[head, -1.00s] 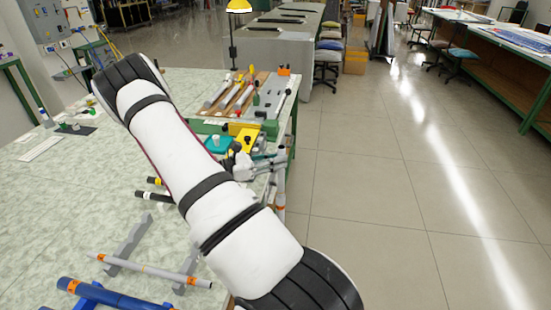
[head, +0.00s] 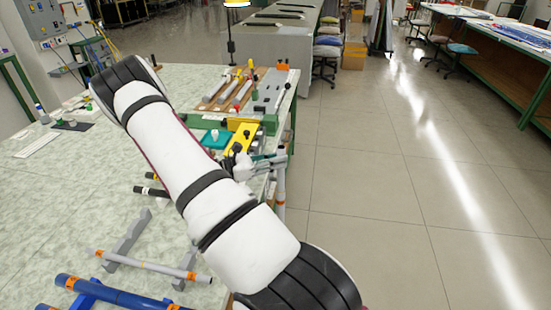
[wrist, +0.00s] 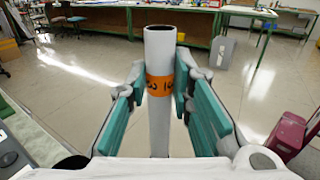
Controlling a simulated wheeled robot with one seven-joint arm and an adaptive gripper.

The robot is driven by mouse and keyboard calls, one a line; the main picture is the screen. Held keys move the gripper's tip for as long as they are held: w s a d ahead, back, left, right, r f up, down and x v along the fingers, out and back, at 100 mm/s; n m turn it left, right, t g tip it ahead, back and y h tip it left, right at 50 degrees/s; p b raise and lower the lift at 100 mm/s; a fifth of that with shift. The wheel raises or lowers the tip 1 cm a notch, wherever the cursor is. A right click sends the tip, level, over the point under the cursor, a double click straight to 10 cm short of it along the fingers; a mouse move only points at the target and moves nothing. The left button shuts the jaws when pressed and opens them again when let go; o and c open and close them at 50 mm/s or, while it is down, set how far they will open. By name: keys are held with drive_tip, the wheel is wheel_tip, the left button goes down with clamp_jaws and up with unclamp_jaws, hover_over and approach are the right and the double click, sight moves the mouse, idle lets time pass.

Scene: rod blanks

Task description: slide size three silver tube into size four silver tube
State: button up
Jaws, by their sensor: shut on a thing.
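My gripper (wrist: 158,105) is shut on a silver tube (wrist: 160,55) with an orange band, whose dark marking looks like a 3. The tube stands nearly upright between the teal finger pads, its open end up in the wrist view. In the head view my gripper (head: 264,166) is at the table's right edge, partly behind my arm, and the held tube (head: 281,188) hangs beside that edge. Another silver tube (head: 150,266) with orange bands lies on grey supports (head: 126,240) at the front of the table. Its size marking is too small to read.
A thick blue tube (head: 118,297) lies on blue supports in front of the silver one. Black-ended rods (head: 150,191) lie partly behind my arm. Yellow and green fixtures (head: 240,140) and a tool board (head: 230,97) stand farther back. Floor right of the table is clear.

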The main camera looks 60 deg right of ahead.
drive_tip(key=o, duration=0.9)
drive_tip(key=shift+o, duration=0.2)
drive_tip(key=v, duration=1.2)
drive_tip(key=shift+a, duration=0.1)
drive_tip(key=shift+r, duration=0.1)
